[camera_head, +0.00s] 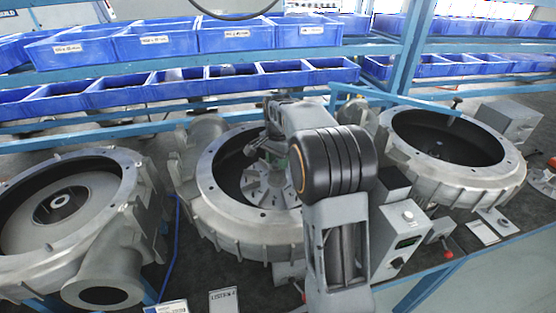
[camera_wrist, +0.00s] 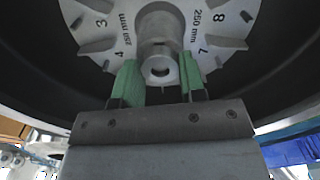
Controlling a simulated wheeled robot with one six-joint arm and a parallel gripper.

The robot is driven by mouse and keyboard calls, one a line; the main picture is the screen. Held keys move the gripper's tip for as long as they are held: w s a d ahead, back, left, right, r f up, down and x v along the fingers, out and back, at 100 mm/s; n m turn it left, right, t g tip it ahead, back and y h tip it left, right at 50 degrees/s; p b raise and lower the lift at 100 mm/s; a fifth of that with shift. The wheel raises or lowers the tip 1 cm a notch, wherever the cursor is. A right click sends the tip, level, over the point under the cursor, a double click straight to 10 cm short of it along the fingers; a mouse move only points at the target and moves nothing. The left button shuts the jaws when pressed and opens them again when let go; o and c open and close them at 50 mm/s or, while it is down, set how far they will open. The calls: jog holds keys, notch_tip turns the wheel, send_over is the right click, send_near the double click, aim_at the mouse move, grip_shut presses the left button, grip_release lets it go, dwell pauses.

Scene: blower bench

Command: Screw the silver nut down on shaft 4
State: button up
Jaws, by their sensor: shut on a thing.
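My gripper (camera_wrist: 158,80) reaches down into the open middle blower housing (camera_head: 212,190). In the wrist view its two green fingers stand on either side of a silver, ring-like part with a dark hole, which I take for the silver nut (camera_wrist: 160,68). The gripper is shut on it. The nut is in line with the grey hub and shaft (camera_wrist: 158,27) at the middle of the finned impeller (camera_wrist: 103,40). How far it sits on the thread cannot be told. In the head view, my arm hides the right side of the housing and most of the gripper.
Another blower housing (camera_head: 125,185) stands at the left and one (camera_head: 470,183) at the right. A control box (camera_head: 402,235) with a display stands at the front right of the middle housing. Blue bins (camera_head: 155,43) line the shelves behind. The housing wall surrounds my gripper closely.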

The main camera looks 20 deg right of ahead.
jog(key=m, duration=1)
jog(key=shift+m, duration=0.3)
jog(key=m, duration=0.9)
jog(key=shift+m, duration=0.4)
jog(key=o, duration=0.7)
